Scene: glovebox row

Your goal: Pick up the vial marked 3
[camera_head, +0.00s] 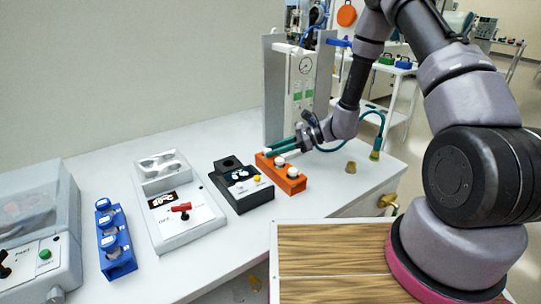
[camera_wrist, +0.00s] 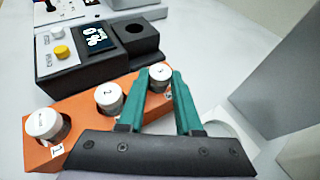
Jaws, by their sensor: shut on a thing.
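An orange rack (camera_head: 284,178) stands on the white bench and holds white-capped vials in a row. My gripper (camera_wrist: 168,82) is shut on this vial, which appears to be still at the rack's end. In the head view, my gripper (camera_head: 269,151) reaches in from the right.
A black device (camera_head: 241,187) with a yellow button and an empty round well stands close beside the rack. A grey panel unit with a gauge (camera_head: 301,80) rises behind. A blue rack (camera_head: 116,245) and a white switch box (camera_head: 184,225) stand left.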

